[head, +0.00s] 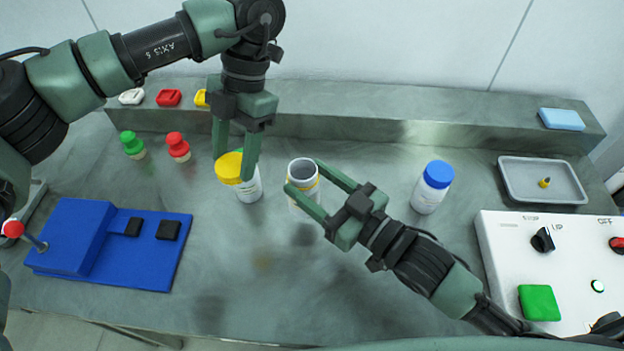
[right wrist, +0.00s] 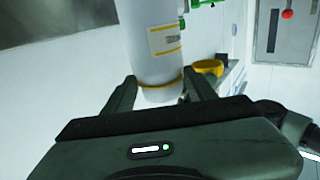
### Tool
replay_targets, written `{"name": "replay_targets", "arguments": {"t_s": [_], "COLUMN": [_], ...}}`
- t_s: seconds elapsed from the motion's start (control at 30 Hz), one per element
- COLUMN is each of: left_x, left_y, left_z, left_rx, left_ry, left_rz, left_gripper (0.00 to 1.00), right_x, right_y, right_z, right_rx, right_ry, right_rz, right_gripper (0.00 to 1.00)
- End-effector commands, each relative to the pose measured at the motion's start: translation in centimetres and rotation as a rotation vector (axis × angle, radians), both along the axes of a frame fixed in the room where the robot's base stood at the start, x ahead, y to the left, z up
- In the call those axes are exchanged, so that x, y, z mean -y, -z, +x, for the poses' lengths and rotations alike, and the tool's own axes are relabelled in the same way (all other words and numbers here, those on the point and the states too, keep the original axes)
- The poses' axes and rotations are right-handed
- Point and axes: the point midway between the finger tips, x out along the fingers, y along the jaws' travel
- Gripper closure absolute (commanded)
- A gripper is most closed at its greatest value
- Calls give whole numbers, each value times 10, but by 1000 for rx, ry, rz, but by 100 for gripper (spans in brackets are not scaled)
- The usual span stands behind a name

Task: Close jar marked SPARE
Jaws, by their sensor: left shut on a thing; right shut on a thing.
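My left gripper (head: 236,166) is shut on a yellow lid (head: 229,168), which it holds tilted, to the left of the open jar. The lid also shows in the right wrist view (right wrist: 208,67). My right gripper (head: 304,177) is shut on a white open jar (head: 303,208), its fingers on either side near the top. The jar has no lid on and its dark mouth faces up. Its yellow-edged label shows in the right wrist view (right wrist: 165,40), but I cannot read SPARE. A second white jar (head: 249,189) stands partly hidden behind the yellow lid and left fingers.
A blue-lidded jar (head: 433,187) stands to the right. A grey tray (head: 510,193) and white control panel (head: 505,265) are at far right. The front middle is clear.

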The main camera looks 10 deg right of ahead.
Motion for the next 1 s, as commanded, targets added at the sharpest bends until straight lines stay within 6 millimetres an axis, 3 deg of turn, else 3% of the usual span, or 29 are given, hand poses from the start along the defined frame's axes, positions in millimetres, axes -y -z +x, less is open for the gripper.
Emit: {"name": "replay_targets", "arguments": {"t_s": [0.2, 0.6, 0.8, 1.0], "left_x": [26, 71, 91, 102], "left_y": [-11, -36, -48, -55], "left_z": [-2, -8, -13, -16], "left_rx": [-6, 4, 5, 7], "left_ry": [-558, -1458, -1826, -2040], "left_rz": [-4, -2, -2, 1], "left_gripper": [85, 85, 85, 85], "right_x": [0, 0, 0, 0], "right_y": [-1, -1, -1, -1], "right_z": [0, 0, 0, 0], "right_rx": [2, 2, 2, 1], "right_ry": [0, 0, 0, 0], "right_rz": [1, 1, 1, 1], "right_gripper": [100, 100, 100, 100]}}
